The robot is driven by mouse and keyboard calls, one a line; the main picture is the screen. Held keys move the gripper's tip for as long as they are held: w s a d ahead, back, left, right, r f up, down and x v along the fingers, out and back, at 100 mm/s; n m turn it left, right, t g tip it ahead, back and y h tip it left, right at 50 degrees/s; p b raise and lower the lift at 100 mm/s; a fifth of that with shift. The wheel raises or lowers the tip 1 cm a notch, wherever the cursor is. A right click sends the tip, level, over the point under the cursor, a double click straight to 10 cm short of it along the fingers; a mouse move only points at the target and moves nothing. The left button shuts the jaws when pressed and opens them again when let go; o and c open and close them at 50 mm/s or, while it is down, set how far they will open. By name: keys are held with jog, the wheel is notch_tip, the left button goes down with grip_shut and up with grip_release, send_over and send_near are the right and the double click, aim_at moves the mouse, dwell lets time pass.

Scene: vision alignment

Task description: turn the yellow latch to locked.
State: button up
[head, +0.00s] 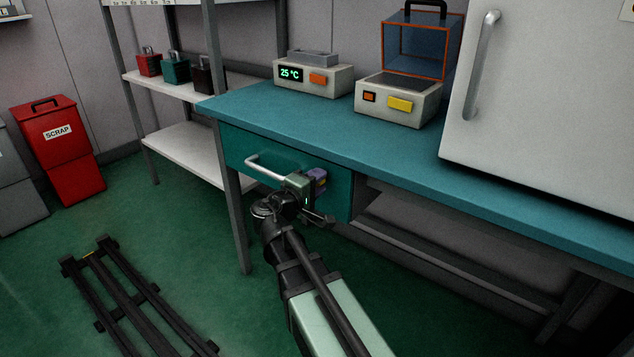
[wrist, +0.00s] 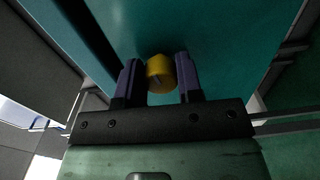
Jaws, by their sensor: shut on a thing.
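The yellow latch (wrist: 160,72) is a short round knob on the teal drawer front (wrist: 225,65) in the wrist view. A small dark mark shows on its near face. My gripper (wrist: 158,77) has one purple finger on each side of the latch and is shut on it. In the head view my gripper (head: 317,180) is at the right part of the drawer front, just right of the drawer handle (head: 268,167). The latch is mostly hidden there by the fingers. I cannot tell whether the latch is at its locked position.
The drawer sits under a teal bench (head: 300,118). On the bench stand a box reading 25 °C (head: 313,78), a unit with a yellow button (head: 398,103) and a large white cabinet (head: 550,100). A shelf rack (head: 190,150) and red scrap bin (head: 60,150) stand left.

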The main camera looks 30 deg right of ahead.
jog(key=shift+m, duration=0.8)
jog(key=o, duration=0.9)
jog(key=v, duration=1)
jog(key=shift+s+a, duration=0.15)
jog(key=shift+a, duration=0.2)
